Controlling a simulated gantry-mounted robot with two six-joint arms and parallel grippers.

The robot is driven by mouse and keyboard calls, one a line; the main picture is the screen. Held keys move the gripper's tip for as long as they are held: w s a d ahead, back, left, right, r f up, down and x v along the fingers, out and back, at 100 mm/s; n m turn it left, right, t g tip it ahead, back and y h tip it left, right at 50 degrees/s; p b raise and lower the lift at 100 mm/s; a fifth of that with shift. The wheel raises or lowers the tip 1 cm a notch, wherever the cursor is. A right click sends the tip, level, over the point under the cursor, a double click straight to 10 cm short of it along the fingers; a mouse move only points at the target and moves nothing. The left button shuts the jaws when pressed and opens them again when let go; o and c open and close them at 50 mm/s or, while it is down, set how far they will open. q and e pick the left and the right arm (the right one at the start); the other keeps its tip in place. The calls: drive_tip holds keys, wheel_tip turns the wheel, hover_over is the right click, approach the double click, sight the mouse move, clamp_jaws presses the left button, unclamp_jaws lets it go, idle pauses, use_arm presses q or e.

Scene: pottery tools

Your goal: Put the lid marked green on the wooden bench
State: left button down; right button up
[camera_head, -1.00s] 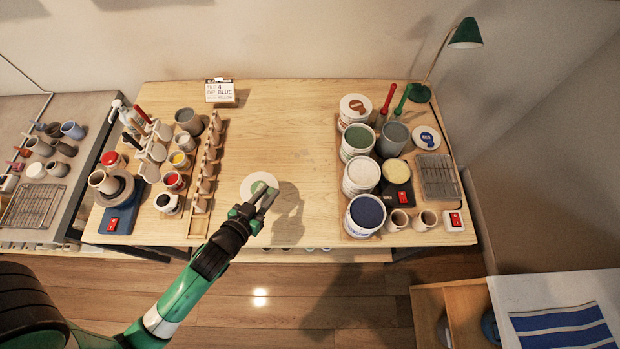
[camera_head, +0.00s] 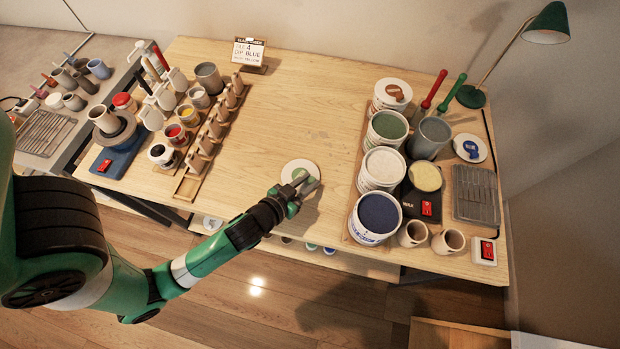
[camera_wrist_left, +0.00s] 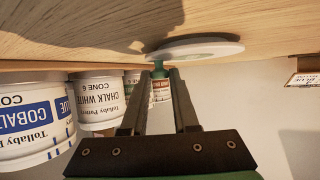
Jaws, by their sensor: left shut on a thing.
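The lid marked green (camera_head: 300,168) is a pale round disc with a green mark, near the middle front of the wooden bench (camera_head: 290,115). My left gripper (camera_head: 306,185) is at the lid and shut on it. In the left wrist view, which is upside down, the lid (camera_wrist_left: 205,48) shows edge-on, close to the bench top (camera_wrist_left: 70,30), with a shadow beside it. I cannot tell whether the lid touches the bench. The left fingers (camera_wrist_left: 160,85) hide part of the grip. My right gripper is not in view.
Several tins, such as the cobalt one (camera_head: 375,218), stand right of the lid. A wooden rack (camera_head: 215,130) and small pots are on the left. A sign (camera_head: 249,54) stands at the back. The bench between rack and tins is mostly clear.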

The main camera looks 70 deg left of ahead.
use_arm(q)
drive_tip(key=shift+w+r, duration=0.1)
drive_tip(key=shift+f, duration=0.2)
drive_tip(key=c, duration=0.7)
unclamp_jaws()
drive_tip(key=shift+r, duration=0.1)
